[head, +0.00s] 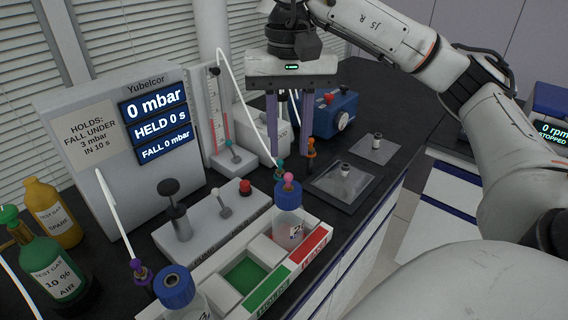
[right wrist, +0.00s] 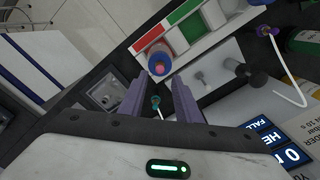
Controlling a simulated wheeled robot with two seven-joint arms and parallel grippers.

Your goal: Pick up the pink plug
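The pink plug (head: 288,178) sits on top of the blue cap (head: 288,193) of a clear bottle. In the right wrist view the pink plug (right wrist: 159,68) shows just beyond the fingertips, over the blue cap. My right gripper (head: 290,150) points down above the bottle with its two purple fingers apart. In the right wrist view the gripper (right wrist: 159,84) is open, with nothing held between its fingers. A small teal connector (head: 280,166) is close to the plug in the head view. My left gripper is not in view.
The bottle stands in a white rack (head: 303,256) with green and red labels. Another blue-capped bottle (head: 174,287) is at the front. A metal plate (head: 342,183) lies at right.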

